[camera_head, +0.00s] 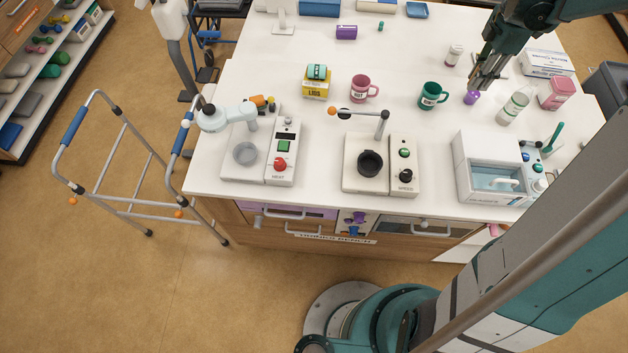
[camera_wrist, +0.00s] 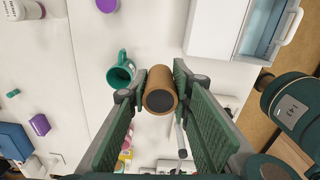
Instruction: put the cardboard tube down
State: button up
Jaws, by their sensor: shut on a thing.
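The cardboard tube (camera_wrist: 161,80) is brown with a dark round end facing the wrist camera. It sits between the two green ribbed pads of my gripper (camera_wrist: 159,86), which is shut on it. In the head view my gripper (camera_head: 484,78) points down over the back right of the white table (camera_head: 420,40). There the tube cannot be told clearly from the fingers. Whether the tube touches the tabletop cannot be told. In the wrist view a green mug (camera_wrist: 121,70) shows just left of the tube; the mug is also in the head view (camera_head: 430,96).
A purple cup (camera_head: 471,97), a clear bottle (camera_head: 513,106), a pink box (camera_head: 555,93) and a pill bottle (camera_head: 454,54) stand near my gripper. A pink mug (camera_head: 362,88) is farther left. The table's back middle is mostly clear.

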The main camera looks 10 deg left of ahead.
jog(key=s+a+n+b, duration=0.1)
jog(key=s+a+n, duration=0.15)
jog(key=a, duration=0.75)
jog(key=s+a+n+b, duration=0.1)
jog(key=s+a, duration=0.2)
jog(key=a, duration=0.6)
jog(key=s+a+n+b, duration=0.1)
jog(key=s+a, duration=0.2)
jog(key=a, duration=0.7)
jog(key=s+a+n+b, duration=0.3)
jog(key=s+a+n, duration=0.2)
jog(key=s+a, duration=1.35)
notch_tip(320, 180, down, 11)
jog(key=shift+s+d+f, duration=0.2)
jog(key=shift+d, duration=0.1)
jog(key=shift+f, duration=0.1)
jog(key=shift+f+b, duration=0.5)
jog(key=shift+f, duration=2.3)
jog(key=shift+f, duration=0.1)
